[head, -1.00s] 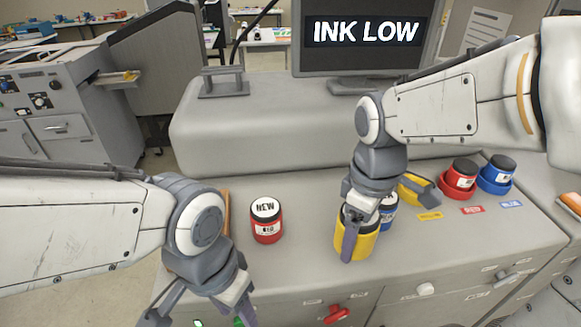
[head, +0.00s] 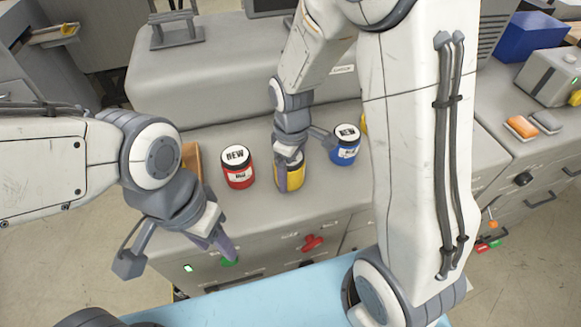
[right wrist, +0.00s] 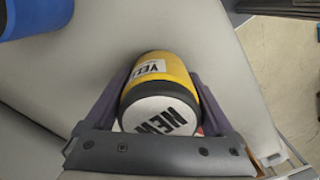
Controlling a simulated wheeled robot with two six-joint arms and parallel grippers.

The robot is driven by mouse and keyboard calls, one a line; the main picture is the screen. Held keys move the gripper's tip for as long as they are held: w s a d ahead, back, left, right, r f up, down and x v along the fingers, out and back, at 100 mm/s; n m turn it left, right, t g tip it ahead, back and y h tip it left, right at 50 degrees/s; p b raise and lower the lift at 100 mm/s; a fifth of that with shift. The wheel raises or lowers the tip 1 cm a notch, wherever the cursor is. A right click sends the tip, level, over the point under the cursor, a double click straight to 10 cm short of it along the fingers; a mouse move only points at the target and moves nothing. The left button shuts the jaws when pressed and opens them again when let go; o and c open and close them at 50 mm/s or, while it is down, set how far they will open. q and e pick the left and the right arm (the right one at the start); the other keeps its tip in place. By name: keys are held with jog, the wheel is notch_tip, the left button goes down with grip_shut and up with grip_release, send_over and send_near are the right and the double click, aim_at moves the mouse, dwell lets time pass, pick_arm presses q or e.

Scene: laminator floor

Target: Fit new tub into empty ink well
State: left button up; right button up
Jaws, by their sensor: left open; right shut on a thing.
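The yellow tub (head: 290,178), with a white NEW lid, is between the fingers of my right gripper (head: 303,160). In the right wrist view both fingers close on the sides of the yellow tub (right wrist: 165,85), its lid toward the camera. I cannot tell whether it touches the counter. A red NEW tub (head: 238,168) stands just left of it, and a blue NEW tub (head: 346,145) stands to the right. My left gripper (head: 178,255) is open and empty in front of the counter. The ink wells are mostly hidden behind my right arm; a sliver of yellow (head: 363,123) shows beside it.
The grey counter (head: 215,145) has a raised block (head: 220,75) behind the tubs. A grey box (head: 553,75) and a blue bin (head: 528,38) stand at the far right.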

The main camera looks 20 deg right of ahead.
jog(key=shift+f, duration=0.2)
jog(key=o, duration=1.4)
